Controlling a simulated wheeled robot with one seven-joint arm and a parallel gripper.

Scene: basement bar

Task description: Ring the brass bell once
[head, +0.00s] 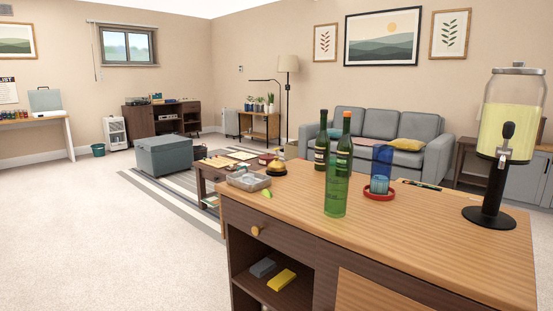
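The brass bell (276,166) is a small golden dome on a dark round base. It stands upright near the far left edge of the wooden bar counter (440,240) in the head view. A clear square ashtray (249,179) is close to its left, and a green lime wedge (267,193) lies just in front of it. Nothing touches the top of the bell. My gripper is not in view.
Green bottles (337,185) and a blue glass (381,165) on a red coaster (379,193) stand right of the bell. A drink dispenser (512,125) stands at the counter's right. Open carpet (110,225) lies left of the counter.

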